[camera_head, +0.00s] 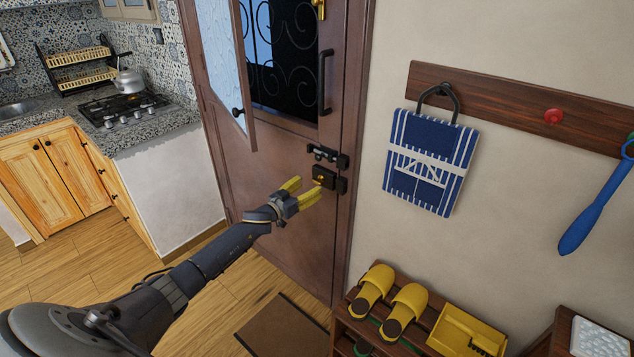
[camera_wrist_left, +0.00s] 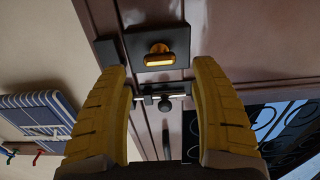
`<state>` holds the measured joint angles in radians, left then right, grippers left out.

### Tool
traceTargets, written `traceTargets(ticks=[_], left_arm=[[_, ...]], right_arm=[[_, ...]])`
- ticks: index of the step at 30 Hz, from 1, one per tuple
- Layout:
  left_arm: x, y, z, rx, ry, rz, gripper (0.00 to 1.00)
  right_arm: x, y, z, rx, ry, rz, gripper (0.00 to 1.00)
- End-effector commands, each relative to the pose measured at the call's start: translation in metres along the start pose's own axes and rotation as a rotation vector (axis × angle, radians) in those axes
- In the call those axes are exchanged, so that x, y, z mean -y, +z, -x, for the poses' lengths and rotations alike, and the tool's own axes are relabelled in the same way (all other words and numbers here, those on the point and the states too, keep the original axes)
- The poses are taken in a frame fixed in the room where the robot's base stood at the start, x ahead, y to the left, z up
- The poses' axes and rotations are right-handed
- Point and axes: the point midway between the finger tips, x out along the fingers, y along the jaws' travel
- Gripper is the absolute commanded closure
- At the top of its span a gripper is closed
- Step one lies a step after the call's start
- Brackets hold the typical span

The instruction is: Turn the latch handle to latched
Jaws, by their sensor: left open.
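The latch (camera_head: 324,175) is a dark box on the brown door, with a small brass handle (camera_head: 320,180) on its face. In the left wrist view the brass handle (camera_wrist_left: 158,60) lies crosswise on its dark plate (camera_wrist_left: 175,38). My left gripper (camera_head: 308,188) has yellow fingers and is open just in front of the latch. In the left wrist view its fingertips (camera_wrist_left: 156,72) are spread to either side of the handle, with nothing visibly held between them. I cannot tell how deep the fingers reach. My right gripper is not in view.
A dark sliding bolt (camera_head: 327,154) sits above the latch, near a long pull handle (camera_head: 325,82). An open window panel (camera_head: 222,60) sticks out at upper left. A striped blue bag (camera_head: 430,160) hangs on the right wall. A shoe rack (camera_head: 345,318) stands below.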

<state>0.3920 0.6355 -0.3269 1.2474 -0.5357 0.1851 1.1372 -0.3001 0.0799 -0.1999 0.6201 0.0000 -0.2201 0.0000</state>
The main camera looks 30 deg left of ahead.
Motion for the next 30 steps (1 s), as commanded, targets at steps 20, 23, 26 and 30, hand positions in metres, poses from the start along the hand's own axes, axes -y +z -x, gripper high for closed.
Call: traceTargets(ticks=[20, 23, 26, 30], left_arm=[[0.000, 0.000, -0.053, 0.000, 0.000, 0.000, 0.36], [0.000, 0.000, -0.053, 0.000, 0.000, 0.000, 0.36], [0.000, 0.000, -0.053, 0.000, 0.000, 0.000, 0.36], [0.000, 0.000, -0.053, 0.000, 0.000, 0.000, 0.41]], right_arm=[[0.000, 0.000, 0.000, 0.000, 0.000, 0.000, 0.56], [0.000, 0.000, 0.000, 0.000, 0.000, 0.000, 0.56], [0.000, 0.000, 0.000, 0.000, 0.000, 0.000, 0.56], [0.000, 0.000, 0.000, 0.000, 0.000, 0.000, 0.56]])
